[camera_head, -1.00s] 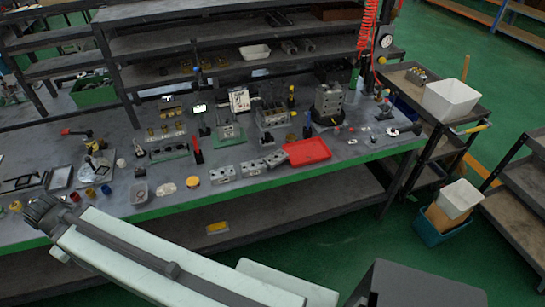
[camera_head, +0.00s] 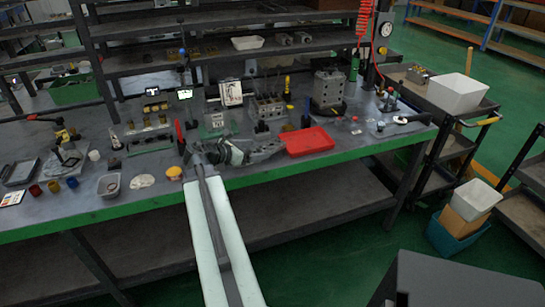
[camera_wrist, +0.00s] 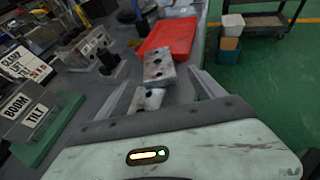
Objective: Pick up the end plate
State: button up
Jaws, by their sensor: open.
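Two grey metal blocks lie in line in the wrist view. The farther block (camera_wrist: 158,64) has dark holes in its top and lies just short of the red tray. The nearer block (camera_wrist: 148,99) is partly hidden by my gripper's body. I cannot tell which of them is the end plate. My gripper (camera_wrist: 161,80) is open, with one finger on each side of the blocks and no visible grip on either. In the head view my arm reaches over the bench's front part, and my gripper (camera_head: 268,150) covers most of the blocks there.
A red tray (camera_head: 308,141) lies right of my gripper. A grey valve assembly (camera_head: 267,106) and a block on a dark round base (camera_head: 328,90) stand behind. A "BOOM TILT" sign (camera_wrist: 22,107) on a green base is at left in the wrist view. The bench's green front edge (camera_head: 345,157) is near.

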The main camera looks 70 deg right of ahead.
aim_at(267, 146)
jog(key=shift+b+x, duration=0.5)
jog(key=shift+x, duration=0.7)
jog(key=b+x, duration=0.1)
jog(key=x, duration=0.4)
jog(key=shift+d+b, duration=0.25)
jog(key=shift+b, duration=0.1)
jog(key=shift+r, duration=0.1)
grip_shut()
